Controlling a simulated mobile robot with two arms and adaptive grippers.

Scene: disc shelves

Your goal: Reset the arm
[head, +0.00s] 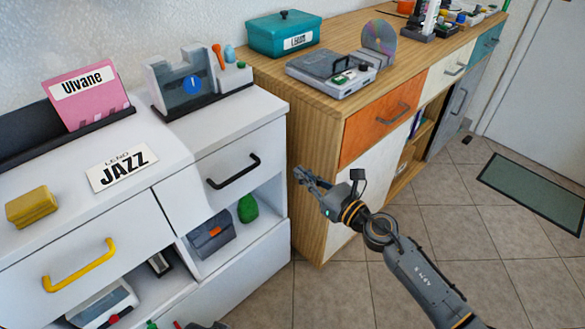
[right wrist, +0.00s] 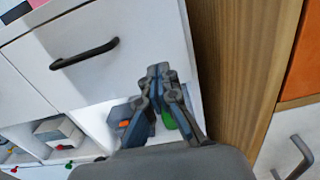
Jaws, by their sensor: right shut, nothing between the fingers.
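My right arm comes in from the bottom right of the head view. Its gripper (head: 303,177) is shut and empty, in the air in front of the corner where the white cabinet (head: 270,150) meets the wooden sideboard (head: 310,130). A small dark grey piece at the bottom edge of the head view may be part of my left arm. The left gripper's fingers do not show.
The white cabinet bears a pink "Ulvane" sleeve (head: 88,97), a "JAZZ" card (head: 122,166) and a yellow block (head: 33,207). Its open shelf holds a grey box (head: 211,235) and a green object (head: 248,208). The tiled floor (head: 450,235) at right is clear up to a green mat (head: 535,190).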

